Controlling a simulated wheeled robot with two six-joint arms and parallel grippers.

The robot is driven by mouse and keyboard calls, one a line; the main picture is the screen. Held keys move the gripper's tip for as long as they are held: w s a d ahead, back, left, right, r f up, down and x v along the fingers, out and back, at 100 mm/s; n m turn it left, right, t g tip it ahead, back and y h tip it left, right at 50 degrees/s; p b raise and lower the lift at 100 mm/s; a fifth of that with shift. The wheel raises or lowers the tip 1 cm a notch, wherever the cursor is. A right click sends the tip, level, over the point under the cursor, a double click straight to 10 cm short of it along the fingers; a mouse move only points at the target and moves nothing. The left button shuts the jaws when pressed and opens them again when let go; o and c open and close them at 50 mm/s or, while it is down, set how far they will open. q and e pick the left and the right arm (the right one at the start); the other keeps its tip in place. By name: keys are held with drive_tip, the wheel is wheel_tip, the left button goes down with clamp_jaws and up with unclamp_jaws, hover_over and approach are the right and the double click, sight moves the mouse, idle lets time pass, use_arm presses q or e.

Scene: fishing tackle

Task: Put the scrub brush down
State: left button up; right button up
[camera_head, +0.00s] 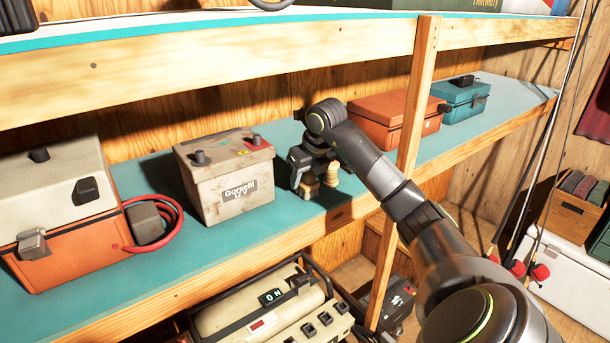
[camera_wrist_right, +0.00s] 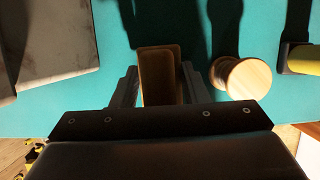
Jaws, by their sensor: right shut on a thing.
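My right gripper (camera_head: 307,172) reaches onto the teal shelf (camera_head: 365,165), beside a grey battery. In the right wrist view its two fingers (camera_wrist_right: 160,88) are closed on the sides of a brown, narrow block, which I take as the scrub brush (camera_wrist_right: 160,62). In the head view the brush (camera_head: 309,188) is small and mostly hidden under the gripper. It is low over the shelf top; I cannot tell whether it touches. My left gripper is not in view.
A round wooden spool (camera_wrist_right: 242,78) stands close right of the gripper. The battery (camera_head: 226,180) stands left, an orange box (camera_head: 385,118) and teal box (camera_head: 461,98) to the right. A wooden post (camera_head: 415,100) rises at the shelf front, close beside my arm.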

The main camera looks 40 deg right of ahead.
drive_tip(key=o, duration=0.7)
drive_tip(key=shift+f, duration=0.2)
drive_tip(key=shift+c, duration=0.2)
drive_tip(key=o, duration=0.4)
drive_tip(key=shift+r, duration=0.1)
drive_tip(key=shift+o, duration=0.2)
drive_tip(key=shift+r, duration=0.15)
drive_tip(key=b+v, duration=0.1)
drive_tip(key=v, duration=0.1)
drive_tip(key=b+v, duration=0.1)
drive_tip(key=v, duration=0.2)
drive_tip(key=shift+s+d+b, duration=0.1)
drive_tip(key=shift+s+b, duration=0.1)
drive_tip(key=shift+b, duration=0.15)
drive_tip(key=s+a+b, duration=0.1)
drive_tip(key=s+b, duration=0.7)
drive_tip(key=s, duration=0.3)
drive_tip(key=shift+s+a, duration=0.3)
